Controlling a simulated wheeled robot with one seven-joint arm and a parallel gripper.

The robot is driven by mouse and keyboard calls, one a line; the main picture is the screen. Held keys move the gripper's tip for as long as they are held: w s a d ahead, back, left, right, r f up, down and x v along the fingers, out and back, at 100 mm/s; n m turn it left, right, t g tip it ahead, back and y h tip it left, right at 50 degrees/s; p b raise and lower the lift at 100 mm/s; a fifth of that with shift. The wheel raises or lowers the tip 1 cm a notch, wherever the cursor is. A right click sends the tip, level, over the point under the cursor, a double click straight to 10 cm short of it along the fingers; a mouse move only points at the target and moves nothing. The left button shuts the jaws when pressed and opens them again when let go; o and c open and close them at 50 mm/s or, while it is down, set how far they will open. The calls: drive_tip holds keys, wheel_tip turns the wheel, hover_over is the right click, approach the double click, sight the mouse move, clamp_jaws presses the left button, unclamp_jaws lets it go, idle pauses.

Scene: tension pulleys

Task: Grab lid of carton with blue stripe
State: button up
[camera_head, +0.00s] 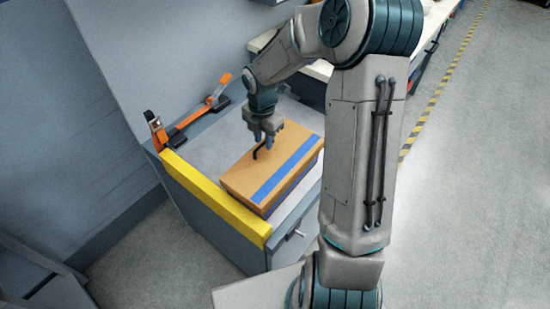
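The carton with the blue stripe (242,179) is a brown box on top of a grey cabinet. Its blue stripe (287,170) runs along the right side of the top. A small dark curved piece (260,150), perhaps a handle, stands on the carton's top, left of the stripe. My gripper (263,142) points down over the back part of the lid, at or just above the dark piece. Its fingers are small here, and I cannot tell whether they are apart or touch the lid or the dark piece.
The cabinet has a yellow front edge (214,197). An orange and black clamp-like tool (190,118) lies at its back left, by a grey wall panel (140,50). A pale bench (318,68) stands behind. Open floor (470,190) lies to the right, with a yellow-black marking line.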

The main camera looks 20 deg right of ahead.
drive_tip(key=shift+f, duration=1.2)
clamp_jaws()
